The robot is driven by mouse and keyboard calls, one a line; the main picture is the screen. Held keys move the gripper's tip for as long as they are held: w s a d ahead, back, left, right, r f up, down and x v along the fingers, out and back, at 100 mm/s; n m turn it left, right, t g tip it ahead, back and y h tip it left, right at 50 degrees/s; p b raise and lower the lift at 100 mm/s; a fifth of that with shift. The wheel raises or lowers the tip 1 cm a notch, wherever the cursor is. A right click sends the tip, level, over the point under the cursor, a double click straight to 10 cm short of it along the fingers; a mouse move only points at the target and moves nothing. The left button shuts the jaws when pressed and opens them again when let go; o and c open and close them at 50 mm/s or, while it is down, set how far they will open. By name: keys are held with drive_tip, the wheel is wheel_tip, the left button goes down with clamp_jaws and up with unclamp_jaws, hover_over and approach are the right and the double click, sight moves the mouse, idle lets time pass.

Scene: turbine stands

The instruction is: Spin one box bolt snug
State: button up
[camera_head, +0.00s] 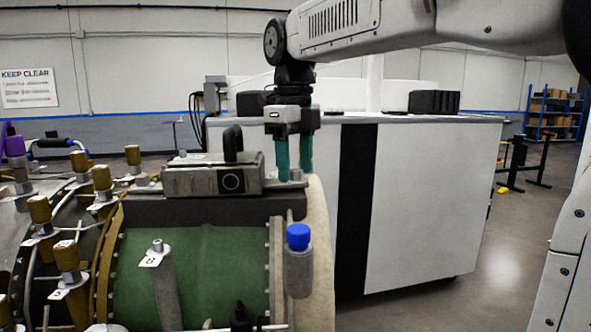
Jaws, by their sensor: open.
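A grey box (190,181) with a black upright handle and a dark round mark on its front sits on the dark ledge of the turbine (200,260). My gripper (294,174) points straight down at the box's right end, its two green fingers apart. A small metal bolt head (296,175) shows low between the fingertips. I cannot tell whether either finger touches it. The bolt's lower part and its seat are hidden.
A blue-capped post (298,237) stands just below and right of my gripper. Several brown-capped fittings (102,177) crowd the left. A large white cabinet (430,205) stands behind. Open floor (505,260) lies at the right.

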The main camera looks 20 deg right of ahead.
sight(294, 170)
drive_tip(key=shift+a+r, duration=0.1)
drive_tip(key=shift+r, duration=2.3)
